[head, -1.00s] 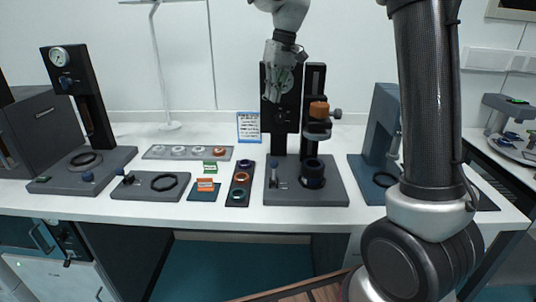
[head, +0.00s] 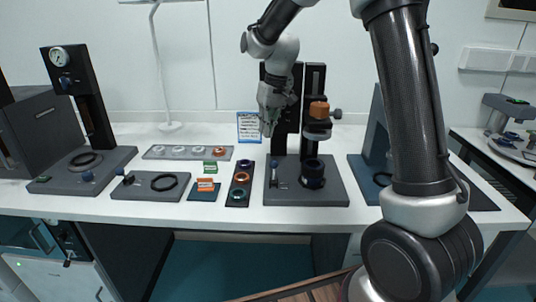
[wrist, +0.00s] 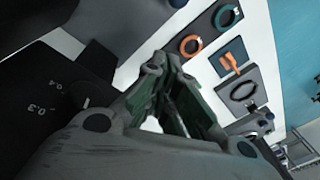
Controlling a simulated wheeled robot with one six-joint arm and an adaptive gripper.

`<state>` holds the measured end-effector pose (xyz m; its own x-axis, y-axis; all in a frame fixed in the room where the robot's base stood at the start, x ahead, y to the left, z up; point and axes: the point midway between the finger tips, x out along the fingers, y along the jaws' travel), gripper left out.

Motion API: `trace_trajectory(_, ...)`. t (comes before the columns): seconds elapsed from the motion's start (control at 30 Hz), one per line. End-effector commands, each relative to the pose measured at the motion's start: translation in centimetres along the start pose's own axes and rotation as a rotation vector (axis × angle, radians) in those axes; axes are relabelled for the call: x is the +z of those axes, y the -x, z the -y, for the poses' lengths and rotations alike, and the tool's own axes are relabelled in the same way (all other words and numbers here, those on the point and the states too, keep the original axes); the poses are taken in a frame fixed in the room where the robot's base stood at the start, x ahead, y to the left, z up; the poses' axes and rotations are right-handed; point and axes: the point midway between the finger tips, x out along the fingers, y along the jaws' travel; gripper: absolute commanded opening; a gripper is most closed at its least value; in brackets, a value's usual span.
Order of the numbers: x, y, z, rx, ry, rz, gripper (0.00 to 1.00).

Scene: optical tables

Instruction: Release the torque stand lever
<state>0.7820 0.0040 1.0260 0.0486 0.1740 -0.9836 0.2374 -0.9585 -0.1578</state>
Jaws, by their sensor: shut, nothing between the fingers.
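The stand in the middle of the bench, which I take as the torque stand, has a dark grey base (head: 325,193), two black columns and an orange-brown block (head: 319,110). A small upright lever (head: 275,172) stands at the left of its base. My gripper (head: 267,132) is shut and empty, pointing down above the lever, in front of the left column. In the wrist view my gripper (wrist: 163,62) shows close up beside a black column face (wrist: 50,95) with white scale marks. The lever is not clear in the wrist view.
A narrow tray (head: 239,200) with coloured rings lies left of the stand. A small plate with an orange piece (head: 205,184) and a flat base with a black ring (head: 164,182) lie farther left. A gauge stand (head: 95,105) is at far left, another grey stand at right.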

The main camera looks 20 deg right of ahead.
Motion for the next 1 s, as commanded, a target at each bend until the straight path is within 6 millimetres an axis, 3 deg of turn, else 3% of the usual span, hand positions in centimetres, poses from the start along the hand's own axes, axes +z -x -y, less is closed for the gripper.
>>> trace_trajectory(0.4, 0.2, -8.9, 0.0, 0.000, 0.000, 0.003, 0.00)
trace_trajectory(0.7, 3.5, -7.3, 0.0, 0.000, 0.000, 0.000, 0.00)
trace_trajectory(1.0, 3.8, -7.2, 0.0, 0.000, 0.000, 0.000, 0.00)
